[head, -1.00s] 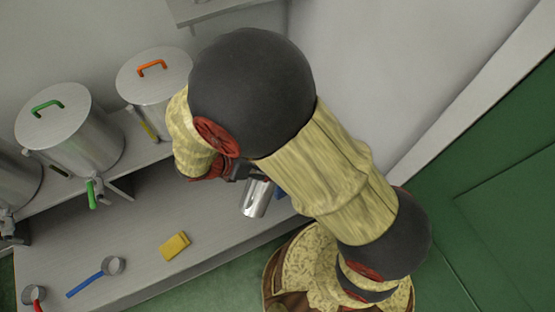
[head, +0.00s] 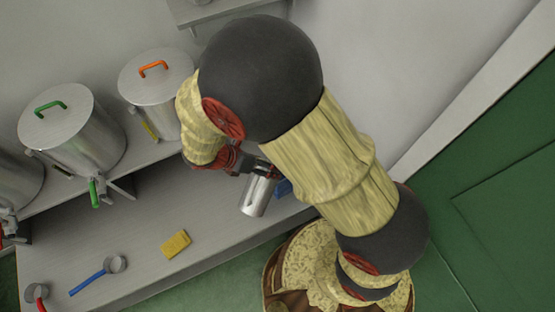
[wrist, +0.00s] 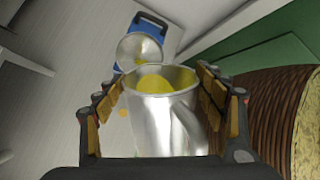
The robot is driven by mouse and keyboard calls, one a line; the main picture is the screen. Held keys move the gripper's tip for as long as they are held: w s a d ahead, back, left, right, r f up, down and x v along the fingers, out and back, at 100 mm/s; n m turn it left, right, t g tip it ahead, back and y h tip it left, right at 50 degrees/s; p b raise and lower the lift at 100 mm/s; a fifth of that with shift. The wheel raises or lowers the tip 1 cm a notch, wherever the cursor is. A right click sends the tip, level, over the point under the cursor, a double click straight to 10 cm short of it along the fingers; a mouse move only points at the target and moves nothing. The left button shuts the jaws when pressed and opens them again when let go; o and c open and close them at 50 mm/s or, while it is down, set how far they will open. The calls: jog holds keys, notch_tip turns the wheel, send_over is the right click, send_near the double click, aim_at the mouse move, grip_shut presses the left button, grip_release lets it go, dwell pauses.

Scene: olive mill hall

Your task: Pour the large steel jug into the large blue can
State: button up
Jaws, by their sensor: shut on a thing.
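The large steel jug (head: 257,196) is shiny and is held in my gripper (head: 252,166), above the bench. In the wrist view the jug (wrist: 158,122) fills the space between my shut fingers (wrist: 160,88), with yellow liquid inside below its rim. I cannot tell its exact tilt. The blue can (wrist: 168,36) stands beyond the jug's rim, with a dark handle. A round steel funnel-like piece (wrist: 128,47) with yellow inside shows at the can. In the head view only a bit of the blue can (head: 284,188) shows, beside the jug; my arm hides the rest.
Steel tanks with a green handle (head: 50,104) and an orange handle (head: 153,67) stand on a raised shelf. A yellow sponge (head: 176,243), a blue-handled ladle (head: 98,273) and a red-handled ladle (head: 36,293) lie on the bench (head: 140,235).

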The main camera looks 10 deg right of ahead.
jog(key=shift+w+d+g+y+p, duration=0.1)
jog(key=shift+w+g+y+p, duration=0.05)
jog(key=shift+g+y+p, duration=0.2)
dwell(1.1)
jog(key=shift+w+d+f+g+y+p, duration=0.3)
jog(key=shift+f+g+y+p, duration=0.2)
jog(key=shift+p, duration=0.2)
dwell(3.5)
jog(key=shift+w+d+r+n+g+y+p, duration=0.15)
jog(key=shift+w+d+n+g+y+p, duration=0.3)
jog(key=shift+p, duration=1.25)
dwell(0.5)
